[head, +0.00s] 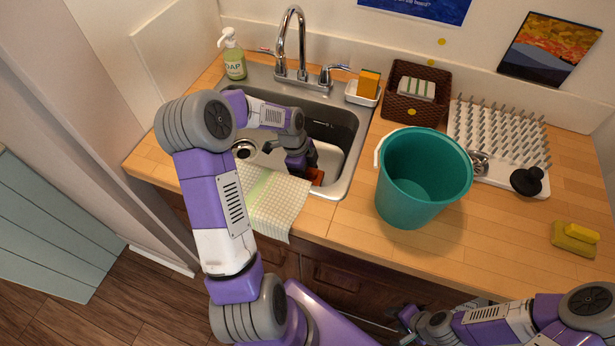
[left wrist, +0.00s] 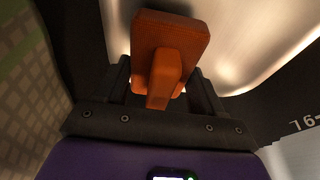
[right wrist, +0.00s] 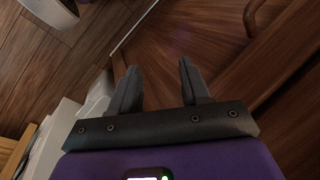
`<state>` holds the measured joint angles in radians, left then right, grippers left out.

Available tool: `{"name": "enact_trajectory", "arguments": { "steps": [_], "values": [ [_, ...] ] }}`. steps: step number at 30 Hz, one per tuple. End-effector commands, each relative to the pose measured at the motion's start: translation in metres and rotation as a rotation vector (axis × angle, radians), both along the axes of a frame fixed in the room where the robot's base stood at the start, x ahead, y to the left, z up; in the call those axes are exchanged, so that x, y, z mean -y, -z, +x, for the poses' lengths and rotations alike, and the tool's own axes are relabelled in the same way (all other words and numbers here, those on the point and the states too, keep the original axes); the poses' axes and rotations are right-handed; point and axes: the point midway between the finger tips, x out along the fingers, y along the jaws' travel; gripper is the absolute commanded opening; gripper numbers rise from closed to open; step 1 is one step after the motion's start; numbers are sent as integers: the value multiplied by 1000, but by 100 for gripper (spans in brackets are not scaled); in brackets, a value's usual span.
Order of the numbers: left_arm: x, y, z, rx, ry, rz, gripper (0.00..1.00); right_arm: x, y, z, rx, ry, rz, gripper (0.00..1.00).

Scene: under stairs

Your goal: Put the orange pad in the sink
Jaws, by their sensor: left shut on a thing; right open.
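The orange pad (left wrist: 172,38) is a rounded block with a narrower grip part between the fingers of my left gripper (left wrist: 150,80). In the head view my left gripper (head: 306,168) is down inside the sink (head: 350,133), near its front edge, shut on the pad. A small orange-brown part of the pad (head: 317,178) shows there; my arm hides the rest. Whether the pad touches the sink bottom I cannot tell. My right gripper (right wrist: 153,88) is open and empty, low in front of the wooden cabinet doors; it is also at the bottom of the head view (head: 404,322).
A checked cloth (head: 275,205) hangs over the sink's front edge. A teal bucket (head: 420,185) stands right of the sink. A soap bottle (head: 233,58), faucet (head: 291,45), sponge holder (head: 362,94), wicker basket (head: 414,109) and peg rack (head: 500,130) stand around the counter. Yellow sponges (head: 575,238) lie far right.

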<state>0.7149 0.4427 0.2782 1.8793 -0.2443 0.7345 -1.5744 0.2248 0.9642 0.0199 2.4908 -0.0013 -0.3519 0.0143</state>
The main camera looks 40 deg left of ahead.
Motion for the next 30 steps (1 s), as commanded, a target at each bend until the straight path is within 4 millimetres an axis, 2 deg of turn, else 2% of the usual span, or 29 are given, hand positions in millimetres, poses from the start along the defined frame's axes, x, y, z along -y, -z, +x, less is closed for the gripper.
{"name": "enact_trajectory", "arguments": {
  "steps": [1, 3, 14, 15, 19, 30],
  "values": [
    [0, 12, -1, -3, 0, -2, 26, 0, 5, 0, 0, 0, 0, 47],
    [0, 18, -1, -2, 0, -1, 26, 0, 7, 0, 0, 0, 0, 47],
    [0, 22, 0, 0, -1, 0, 26, 0, 8, 0, 0, 0, 0, 47],
    [0, 21, 0, 0, -1, 0, 73, 0, 8, 0, 0, 0, 0, 47],
    [0, 21, 0, 0, -1, 0, 92, 0, 7, 0, 0, 0, 0, 47],
    [-1, 15, 0, 1, -1, 0, 94, 0, 4, 0, 0, 0, 0, 47]
  ]
}}
